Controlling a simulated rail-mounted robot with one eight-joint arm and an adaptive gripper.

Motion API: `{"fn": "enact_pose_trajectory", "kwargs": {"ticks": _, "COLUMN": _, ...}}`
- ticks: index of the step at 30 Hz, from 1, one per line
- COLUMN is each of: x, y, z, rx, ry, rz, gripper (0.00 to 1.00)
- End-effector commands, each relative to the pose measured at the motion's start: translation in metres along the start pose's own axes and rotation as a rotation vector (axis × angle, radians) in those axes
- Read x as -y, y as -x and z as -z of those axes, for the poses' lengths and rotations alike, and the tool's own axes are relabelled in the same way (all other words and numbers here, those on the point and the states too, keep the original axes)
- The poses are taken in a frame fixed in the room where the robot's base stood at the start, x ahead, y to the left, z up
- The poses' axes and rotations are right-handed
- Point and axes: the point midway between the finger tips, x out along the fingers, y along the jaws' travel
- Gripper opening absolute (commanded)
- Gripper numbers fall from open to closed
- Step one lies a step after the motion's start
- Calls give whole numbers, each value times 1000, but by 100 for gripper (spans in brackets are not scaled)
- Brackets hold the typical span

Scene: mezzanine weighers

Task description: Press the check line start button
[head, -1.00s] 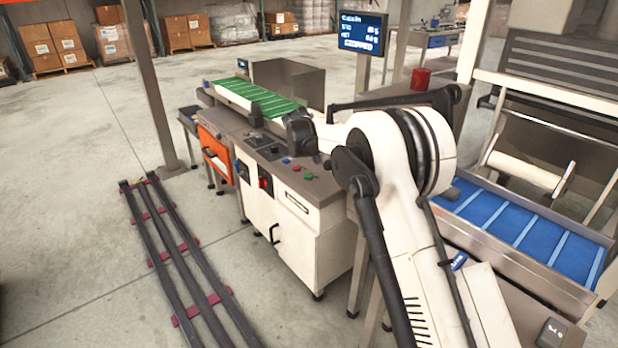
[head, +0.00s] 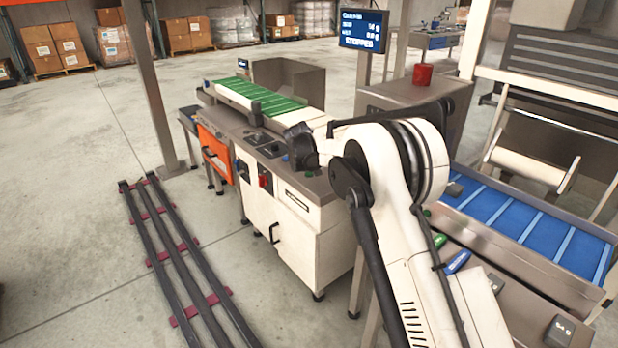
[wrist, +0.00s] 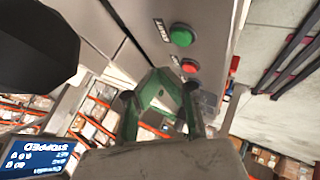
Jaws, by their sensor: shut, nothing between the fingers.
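The green start button (wrist: 181,36), with a START label beside it, is on the grey panel at the top of the wrist view. A red button (wrist: 190,66) sits just below it there. My gripper (wrist: 158,78) is shut and empty, its greenish fingers meeting below and left of the buttons in the picture; I see no contact with the green button.
A green conveyor (head: 262,100) runs behind the panel. The display (head: 363,31) reads STOPPED. A blue conveyor (head: 530,230) stands at right, with small green and blue packs (head: 457,262) near my arm. Dark rails (head: 185,250) lie on the floor at left.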

Motion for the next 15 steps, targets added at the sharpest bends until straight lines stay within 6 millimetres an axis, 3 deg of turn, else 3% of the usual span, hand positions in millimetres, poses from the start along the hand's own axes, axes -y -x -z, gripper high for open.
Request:
{"fn": "enact_pose_trajectory", "kwargs": {"ticks": 6, "x": 12, "y": -17, "z": -12, "rx": 0, "ry": 0, "rz": 0, "gripper": 0}}
{"fn": "enact_pose_trajectory", "kwargs": {"ticks": 15, "x": 14, "y": -19, "z": -14, "rx": 0, "ry": 0, "rz": 0, "gripper": 0}}
